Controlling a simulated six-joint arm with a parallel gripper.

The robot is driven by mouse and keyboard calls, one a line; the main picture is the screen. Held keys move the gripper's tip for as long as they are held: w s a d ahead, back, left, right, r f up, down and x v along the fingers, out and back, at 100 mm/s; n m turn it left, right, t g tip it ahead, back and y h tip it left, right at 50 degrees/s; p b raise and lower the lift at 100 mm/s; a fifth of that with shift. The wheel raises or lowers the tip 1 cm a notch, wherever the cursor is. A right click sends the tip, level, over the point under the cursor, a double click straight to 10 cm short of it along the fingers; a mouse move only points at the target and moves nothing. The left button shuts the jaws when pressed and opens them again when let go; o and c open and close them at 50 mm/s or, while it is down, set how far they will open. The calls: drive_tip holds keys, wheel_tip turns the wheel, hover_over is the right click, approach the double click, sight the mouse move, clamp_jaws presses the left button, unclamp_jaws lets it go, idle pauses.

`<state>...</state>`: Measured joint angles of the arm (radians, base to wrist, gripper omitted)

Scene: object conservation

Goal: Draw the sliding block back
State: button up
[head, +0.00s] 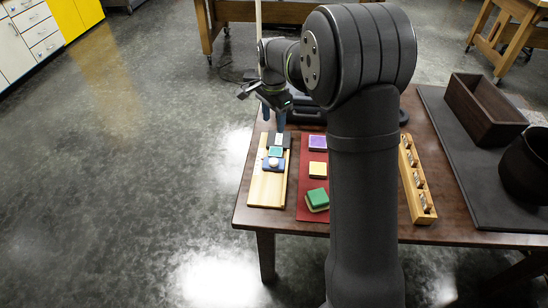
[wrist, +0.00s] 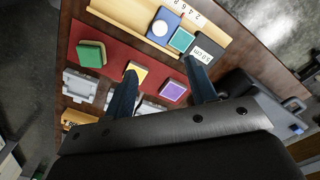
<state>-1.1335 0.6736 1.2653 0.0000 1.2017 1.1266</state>
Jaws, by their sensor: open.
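A pale wooden board (head: 267,190) lies at the table's left side. On it is a blue block with a white round knob (head: 273,163), likely the sliding block. Beside it are a teal square (head: 276,151) and a black block with a white label (head: 279,140). In the wrist view the blue block (wrist: 163,27), teal square (wrist: 181,40) and black block (wrist: 207,48) show at the top. My gripper (head: 273,119) is open and empty, above the board's far end near the black block. In the wrist view its fingers (wrist: 160,68) are spread apart.
A red mat (head: 305,205) beside the board carries purple (head: 318,142), yellow (head: 318,169) and green (head: 317,199) blocks. A wooden rack (head: 415,185) stands right of my arm. A grey mat (head: 445,150) holds a dark box (head: 483,112) and black pot (head: 525,165).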

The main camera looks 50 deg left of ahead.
sight(274, 161)
wheel_tip(274, 161, down, 17)
drive_tip(key=shift+f, duration=0.2)
idle(0.3)
